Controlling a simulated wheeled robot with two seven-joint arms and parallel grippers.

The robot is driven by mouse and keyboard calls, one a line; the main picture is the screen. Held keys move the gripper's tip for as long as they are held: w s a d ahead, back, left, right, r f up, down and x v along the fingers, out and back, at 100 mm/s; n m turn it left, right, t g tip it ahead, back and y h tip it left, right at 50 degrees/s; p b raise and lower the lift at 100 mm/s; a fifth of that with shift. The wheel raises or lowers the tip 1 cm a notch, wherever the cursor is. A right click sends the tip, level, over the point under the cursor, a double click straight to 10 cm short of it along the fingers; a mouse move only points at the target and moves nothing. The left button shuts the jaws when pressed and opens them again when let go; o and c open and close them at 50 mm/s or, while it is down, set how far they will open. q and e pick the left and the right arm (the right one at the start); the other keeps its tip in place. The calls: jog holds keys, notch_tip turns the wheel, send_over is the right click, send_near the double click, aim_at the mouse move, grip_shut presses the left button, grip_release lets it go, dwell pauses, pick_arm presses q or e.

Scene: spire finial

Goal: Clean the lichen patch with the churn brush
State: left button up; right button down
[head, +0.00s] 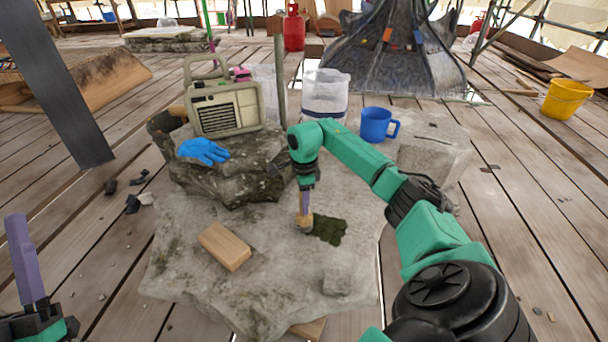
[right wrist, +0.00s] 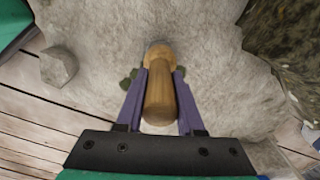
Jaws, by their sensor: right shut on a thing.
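The lichen patch (head: 328,231) is a dark green mossy spot on the pale stone slab (head: 190,285). My right gripper (head: 305,202) is shut on the churn brush (head: 303,222), which has a pale wooden body. It holds the brush low over the slab at the left edge of the patch. I cannot tell whether the brush touches the patch. In the right wrist view the brush's round wooden handle (right wrist: 160,95) sits between the two purple fingers, and bits of the lichen (right wrist: 129,80) show beside it. My left gripper (head: 22,262) is at the lower left, partly out of frame, with one purple finger showing.
A wooden block (head: 225,246) lies on the slab left of the brush. Behind stand a radio (head: 225,108), a blue glove (head: 203,151) on a dark rock (head: 235,180), a clear tub (head: 325,96) and a blue mug (head: 378,125). The slab's front is mostly clear.

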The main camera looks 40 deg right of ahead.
jog(key=shift+f+b, duration=0.3)
jog(key=shift+f, duration=0.4)
dwell(0.3)
dwell(0.4)
